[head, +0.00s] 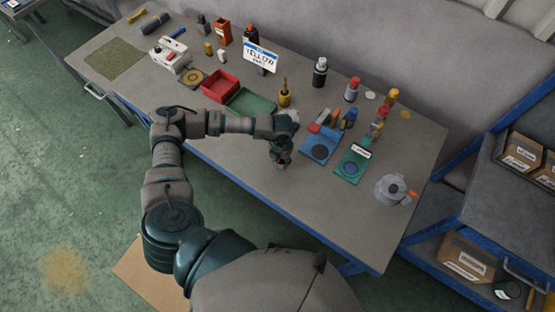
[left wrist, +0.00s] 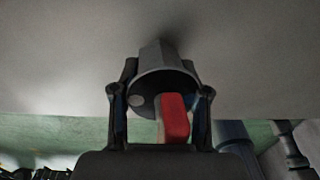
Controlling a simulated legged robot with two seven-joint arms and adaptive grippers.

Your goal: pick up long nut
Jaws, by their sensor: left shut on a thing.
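My left gripper (head: 282,160) is over the front middle of the grey workbench (head: 236,148), pointing down. In the left wrist view the two fingers of my left gripper (left wrist: 160,92) stand on either side of a grey, round-sided piece (left wrist: 157,58) with a dark end. A red block-like part (left wrist: 176,118) shows between the fingers in front of that end. The gripper is shut on this piece. I cannot tell for sure that it is the long nut, and in the head view the gripper mostly hides it. My right gripper is not in view.
A red tray (head: 221,86) and a green tray (head: 250,103) lie behind my left arm. A blue holder (head: 320,146) and a green holder (head: 352,167) lie to its right. A grey canister (head: 391,188) stands at the right. The bench front is mostly clear.

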